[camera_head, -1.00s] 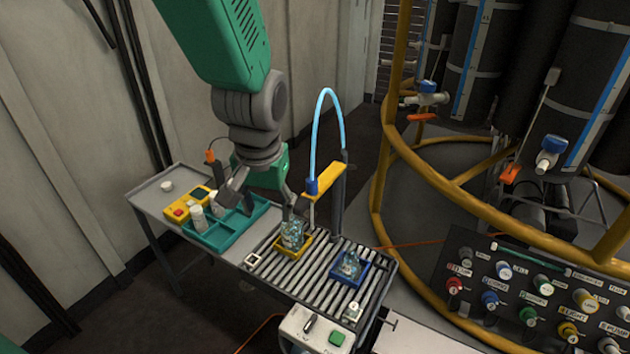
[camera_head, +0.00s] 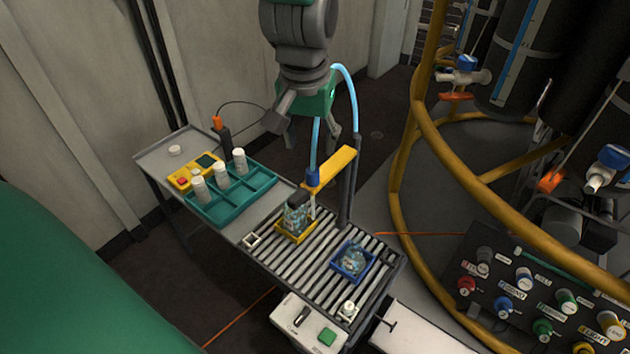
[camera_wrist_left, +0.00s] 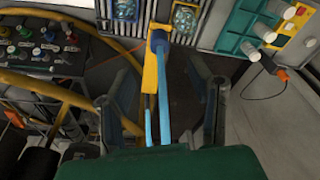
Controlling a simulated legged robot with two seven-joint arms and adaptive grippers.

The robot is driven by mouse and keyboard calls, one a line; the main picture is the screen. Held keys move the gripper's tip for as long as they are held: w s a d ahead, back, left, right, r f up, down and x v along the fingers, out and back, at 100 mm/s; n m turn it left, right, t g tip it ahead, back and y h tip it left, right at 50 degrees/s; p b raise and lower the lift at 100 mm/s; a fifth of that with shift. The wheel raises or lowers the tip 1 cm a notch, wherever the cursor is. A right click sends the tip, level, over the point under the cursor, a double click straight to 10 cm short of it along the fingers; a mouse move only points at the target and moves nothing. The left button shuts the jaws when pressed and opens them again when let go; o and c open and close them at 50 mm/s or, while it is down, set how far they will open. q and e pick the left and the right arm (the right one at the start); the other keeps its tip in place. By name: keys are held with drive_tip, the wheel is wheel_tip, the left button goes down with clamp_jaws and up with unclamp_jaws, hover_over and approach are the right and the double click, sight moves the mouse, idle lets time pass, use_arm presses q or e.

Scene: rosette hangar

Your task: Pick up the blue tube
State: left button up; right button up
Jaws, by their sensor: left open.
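The light blue tube (camera_head: 350,88) arches from a dark blue fitting (camera_head: 313,178) at the end of a yellow arm (camera_head: 332,166) toward a dark upright post. My left gripper (camera_head: 318,130) is open at the tube, its fingers spread to either side, and hides part of the arch. In the left wrist view the tube (camera_wrist_left: 172,95) runs between the two open fingers of the left gripper (camera_wrist_left: 162,115), apart from both. I cannot tell how deep it sits between them. My right gripper is not in view.
Below is a slatted conveyor (camera_head: 318,262) with a yellow tray (camera_head: 300,238) holding a filled container and a blue tray (camera_head: 366,268). A teal rack (camera_head: 225,212) with white bottles stands left. A yellow pipe frame (camera_head: 395,170) and a knob panel (camera_head: 520,305) are right.

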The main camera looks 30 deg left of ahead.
sight(313, 171)
use_arm(q)
drive_tip(key=f, duration=0.2)
drive_tip(key=w+f, duration=0.1)
drive_tip(key=shift+f, duration=0.35)
drive_tip(key=f, duration=0.2)
drive_tip(key=f+b, duration=0.1)
drive_tip(key=f, duration=0.2)
drive_tip(key=shift+w+a+f, duration=0.1)
drive_tip(key=shift+w, duration=0.1)
drive_tip(key=shift+s, duration=0.15)
drive_tip(key=c, duration=1)
